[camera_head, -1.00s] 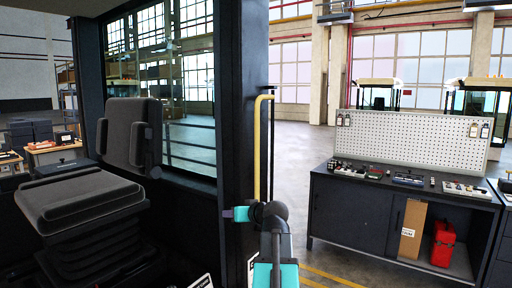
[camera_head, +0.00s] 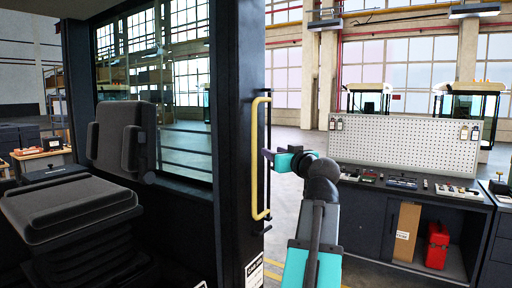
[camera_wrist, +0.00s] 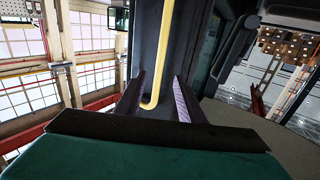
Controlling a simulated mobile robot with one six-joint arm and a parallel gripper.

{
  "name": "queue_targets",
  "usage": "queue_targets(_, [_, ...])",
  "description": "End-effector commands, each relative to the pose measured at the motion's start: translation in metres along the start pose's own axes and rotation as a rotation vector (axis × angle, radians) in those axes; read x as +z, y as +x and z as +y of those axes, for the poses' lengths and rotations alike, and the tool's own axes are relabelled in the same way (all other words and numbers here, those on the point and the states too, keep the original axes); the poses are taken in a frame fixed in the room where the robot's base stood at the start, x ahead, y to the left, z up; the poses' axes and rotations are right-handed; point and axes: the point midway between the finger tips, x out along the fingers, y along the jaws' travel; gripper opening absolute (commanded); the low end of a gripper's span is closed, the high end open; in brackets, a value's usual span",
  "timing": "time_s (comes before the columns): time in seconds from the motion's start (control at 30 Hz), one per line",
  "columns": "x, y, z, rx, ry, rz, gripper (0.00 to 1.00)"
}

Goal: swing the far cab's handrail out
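A yellow handrail (camera_head: 254,170) runs upright along the dark door pillar of the cab beside me, bent in at both ends towards the pillar. It also shows in the wrist view (camera_wrist: 162,60), where its bent end lies between my two fingers. My gripper (camera_head: 267,155) reaches in from the right at about the rail's mid-height, with its tips close beside it. In the wrist view my gripper (camera_wrist: 158,97) is open, one finger on each side of the rail. I cannot tell whether either finger touches it.
The cab's black seat (camera_head: 75,205) is inside, left of the dark pillar (camera_head: 232,130). A workbench (camera_head: 362,210) with a pegboard (camera_head: 405,142) stands to the right, with a red canister (camera_head: 437,246) in its lower shelf. More cabs stand far behind. Open floor lies between.

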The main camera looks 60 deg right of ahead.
Motion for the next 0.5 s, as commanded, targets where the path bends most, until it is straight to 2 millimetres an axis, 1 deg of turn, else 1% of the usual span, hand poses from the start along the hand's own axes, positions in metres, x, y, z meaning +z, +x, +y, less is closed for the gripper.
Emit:
queue_targets(0.27, [0.000,0.003,-0.001,-0.001,0.001,-0.001,0.36])
queue_targets(0.37, [-0.001,0.008,-0.001,-0.002,0.001,-0.001,0.36])
queue_targets(0.5, [-0.002,0.021,-0.001,-0.004,0.002,-0.002,0.36])
